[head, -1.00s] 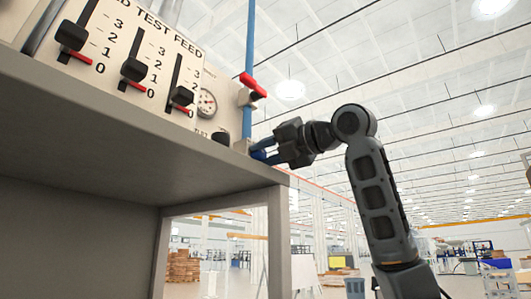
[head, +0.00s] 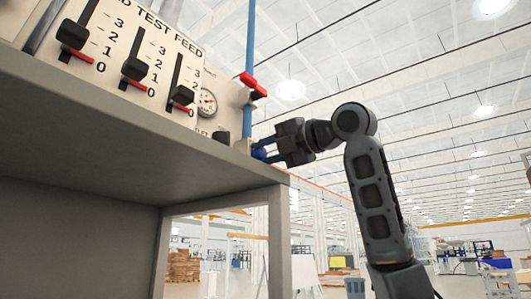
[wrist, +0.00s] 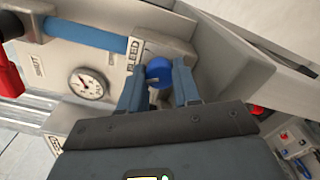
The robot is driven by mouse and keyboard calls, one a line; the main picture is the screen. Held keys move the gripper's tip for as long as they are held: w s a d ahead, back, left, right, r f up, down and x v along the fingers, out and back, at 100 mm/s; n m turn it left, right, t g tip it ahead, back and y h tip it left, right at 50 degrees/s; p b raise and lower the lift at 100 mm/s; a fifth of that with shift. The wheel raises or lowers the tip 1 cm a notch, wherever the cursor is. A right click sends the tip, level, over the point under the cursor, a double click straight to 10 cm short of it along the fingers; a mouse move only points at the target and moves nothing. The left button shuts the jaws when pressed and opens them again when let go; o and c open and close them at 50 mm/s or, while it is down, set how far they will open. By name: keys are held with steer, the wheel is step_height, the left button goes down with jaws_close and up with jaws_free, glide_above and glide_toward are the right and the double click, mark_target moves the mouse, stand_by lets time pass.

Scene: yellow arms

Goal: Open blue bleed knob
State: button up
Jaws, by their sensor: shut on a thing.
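The blue bleed knob (wrist: 159,71) is round and sits beside the "BLEED" label in the wrist view. My gripper (wrist: 160,87) has one finger on each side of the knob and is shut on it. In the head view my gripper (head: 266,152) reaches in from the right at the end of the bench. There its fingers and the shelf edge mostly hide the knob.
The panel (head: 130,45) carries several black slide levers and a gauge (head: 207,102). A blue pipe (head: 249,40) with a red handle (head: 252,84) stands close to my gripper. The grey bench (head: 130,150) lies to the left; open air is to the right.

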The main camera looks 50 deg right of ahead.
steer(key=m, duration=0.3)
steer(key=shift+f+m, duration=0.1)
steer(key=shift+m, duration=0.3)
steer(key=m, duration=0.3)
steer(key=shift+m, duration=0.3)
steer(key=m, duration=0.3)
steer(key=shift+m+b, duration=0.3)
steer(key=shift+m, duration=1.8)
steer(key=o, duration=1.1)
steer(key=shift+c, duration=0.2)
